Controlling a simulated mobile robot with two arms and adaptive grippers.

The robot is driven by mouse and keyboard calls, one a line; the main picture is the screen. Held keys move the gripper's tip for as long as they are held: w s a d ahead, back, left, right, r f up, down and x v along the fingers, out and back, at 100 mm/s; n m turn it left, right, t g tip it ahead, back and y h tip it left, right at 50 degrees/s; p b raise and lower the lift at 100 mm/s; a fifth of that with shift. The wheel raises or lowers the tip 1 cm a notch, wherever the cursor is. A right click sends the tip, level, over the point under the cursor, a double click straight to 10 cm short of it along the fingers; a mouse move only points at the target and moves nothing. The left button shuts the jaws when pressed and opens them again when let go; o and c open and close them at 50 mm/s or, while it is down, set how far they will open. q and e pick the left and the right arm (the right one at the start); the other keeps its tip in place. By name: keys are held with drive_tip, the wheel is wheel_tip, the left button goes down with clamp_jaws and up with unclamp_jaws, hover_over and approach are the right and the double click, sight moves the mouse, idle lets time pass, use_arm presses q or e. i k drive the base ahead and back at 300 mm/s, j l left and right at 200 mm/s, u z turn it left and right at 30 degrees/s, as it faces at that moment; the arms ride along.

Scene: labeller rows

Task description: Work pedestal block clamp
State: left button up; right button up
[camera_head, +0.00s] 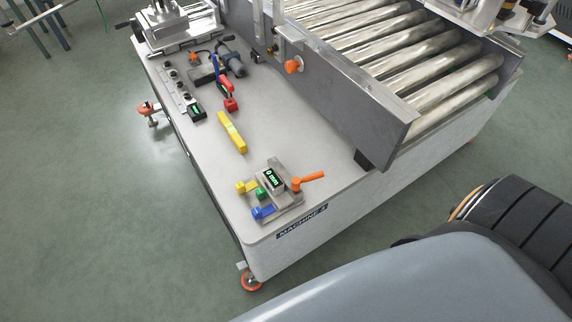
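The pedestal block clamp (274,195) is a small grey metal block fixture near the front corner of the machine table. Its display (272,177) reads "0 mm" in green. An orange lever handle (307,180) sticks out to the right from the block. A yellow knob (246,187), a green knob (261,193) and a blue knob (263,212) sit along its left side. Neither of my grippers is in view. Only parts of my own body show at the lower right.
A "MACHINE 3" label (302,220) is on the table edge. A yellow level-like bar (232,132), a red-and-blue tool (224,88) and a small black display (196,112) lie farther back. A roller conveyor (400,60) with a grey side rail stands right. The tabletop between is clear.

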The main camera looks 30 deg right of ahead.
sight(296, 184)
drive_tip(key=z, duration=1.15)
